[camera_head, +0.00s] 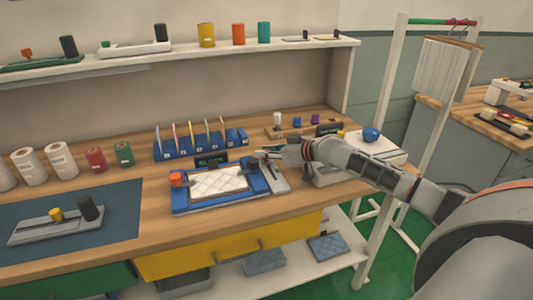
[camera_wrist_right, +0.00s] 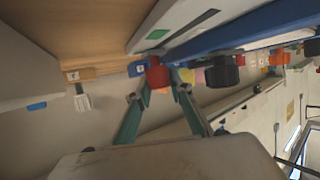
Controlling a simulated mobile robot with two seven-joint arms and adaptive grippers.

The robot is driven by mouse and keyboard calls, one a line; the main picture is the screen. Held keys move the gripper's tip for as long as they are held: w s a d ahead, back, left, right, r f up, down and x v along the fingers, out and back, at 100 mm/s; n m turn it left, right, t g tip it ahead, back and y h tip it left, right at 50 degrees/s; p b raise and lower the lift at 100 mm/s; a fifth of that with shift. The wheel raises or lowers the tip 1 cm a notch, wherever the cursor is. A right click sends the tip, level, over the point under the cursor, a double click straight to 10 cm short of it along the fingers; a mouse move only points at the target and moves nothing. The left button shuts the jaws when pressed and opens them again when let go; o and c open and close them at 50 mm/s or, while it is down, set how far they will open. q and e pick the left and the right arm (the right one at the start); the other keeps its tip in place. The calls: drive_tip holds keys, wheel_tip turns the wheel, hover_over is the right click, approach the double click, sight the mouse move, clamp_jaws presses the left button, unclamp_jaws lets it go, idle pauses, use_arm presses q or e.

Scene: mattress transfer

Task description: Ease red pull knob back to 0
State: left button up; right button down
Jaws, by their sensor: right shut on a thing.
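The red pull knob (camera_wrist_right: 157,75) sits between the teal fingers of my right gripper (camera_wrist_right: 160,87) in the right wrist view. In the head view my right gripper (camera_head: 268,153) reaches in from the right, above the far end of a narrow grey slide strip (camera_head: 274,178). There the knob is largely hidden by the fingers. The grey strip also shows in the right wrist view, with a green mark on it. Any scale by the knob is too small to read. My left gripper is not in view.
A blue frame (camera_head: 205,207) holding a white quilted mattress (camera_head: 219,183) lies left of the strip, with an orange knob (camera_head: 176,179) at its left. A blue rack (camera_head: 170,153) with several coloured upright pieces stands behind. A grey box (camera_head: 330,174) stands close on the right.

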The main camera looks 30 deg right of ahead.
drive_tip(key=c, duration=2)
unclamp_jaws()
drive_tip(key=shift+w+d+r, duration=0.1)
drive_tip(key=shift+w+r, duration=0.05)
drive_tip(key=shift+r, duration=0.05)
drive_tip(key=shift+c, duration=0.2)
drive_tip(key=shift+f, duration=0.15)
drive_tip(key=v, duration=1.2)
